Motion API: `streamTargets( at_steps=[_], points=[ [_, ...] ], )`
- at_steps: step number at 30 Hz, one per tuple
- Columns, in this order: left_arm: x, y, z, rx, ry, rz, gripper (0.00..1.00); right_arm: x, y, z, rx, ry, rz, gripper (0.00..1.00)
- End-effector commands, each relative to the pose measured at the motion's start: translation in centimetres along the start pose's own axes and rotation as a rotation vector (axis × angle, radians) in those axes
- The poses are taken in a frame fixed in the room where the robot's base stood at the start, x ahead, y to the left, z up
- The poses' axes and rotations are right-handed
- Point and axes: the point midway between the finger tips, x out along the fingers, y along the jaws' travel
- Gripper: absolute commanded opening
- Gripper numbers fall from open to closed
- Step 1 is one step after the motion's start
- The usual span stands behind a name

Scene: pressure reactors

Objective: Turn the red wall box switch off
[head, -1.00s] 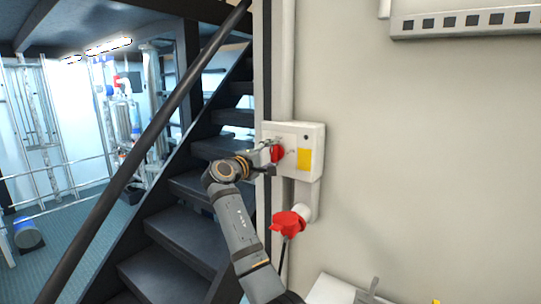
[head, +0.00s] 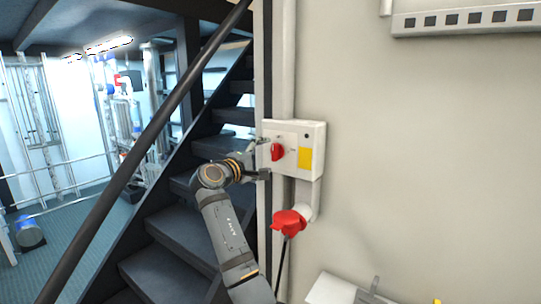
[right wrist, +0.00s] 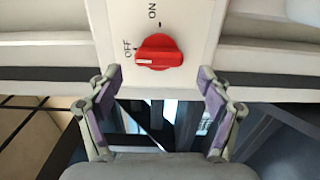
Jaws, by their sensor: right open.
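The wall box (head: 312,140) is white with a yellow label, and its red switch (head: 277,152) is on its front. In the right wrist view, the red switch (right wrist: 158,52) lies crosswise, its white mark at the end beside the OFF label (right wrist: 128,48). The ON label (right wrist: 153,11) is away from that end. My right gripper (right wrist: 160,78) is open and empty, its fingers spread short of the switch and apart from it. In the head view, the right gripper (head: 265,159) is just left of the box. My left gripper is not in view.
A red plug socket (head: 288,222) with a hanging cable is below the box. Dark stairs (head: 185,235) and a handrail (head: 150,140) stand to the left.

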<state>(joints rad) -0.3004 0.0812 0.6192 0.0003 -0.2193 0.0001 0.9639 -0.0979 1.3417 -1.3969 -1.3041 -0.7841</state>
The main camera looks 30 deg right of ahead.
Motion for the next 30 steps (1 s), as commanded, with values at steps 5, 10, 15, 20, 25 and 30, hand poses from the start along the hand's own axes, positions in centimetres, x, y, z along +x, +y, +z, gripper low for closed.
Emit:
streamTargets(
  at_steps=[5, 10, 15, 20, 25, 30],
  points=[
    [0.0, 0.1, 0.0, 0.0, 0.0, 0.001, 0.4, -4.6, -0.2, -0.1, 0.001, 0.005, -0.006, 0.79],
    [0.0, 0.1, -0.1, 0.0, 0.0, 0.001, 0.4, -7.4, -0.1, -0.1, -0.001, 0.002, -0.003, 0.79],
    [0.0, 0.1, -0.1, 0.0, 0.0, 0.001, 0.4, -8.4, -0.1, -0.1, -0.002, 0.001, -0.002, 0.79],
    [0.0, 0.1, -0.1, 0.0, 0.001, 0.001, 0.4, -8.5, -0.1, 0.0, -0.001, 0.0, -0.001, 0.79],
    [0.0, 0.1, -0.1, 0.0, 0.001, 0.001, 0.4, -8.4, -0.1, 0.0, -0.001, 0.0, -0.001, 0.79],
    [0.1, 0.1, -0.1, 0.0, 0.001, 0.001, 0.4, -8.3, -0.8, -0.4, -0.008, 0.01, -0.005, 0.79]
  ],
)
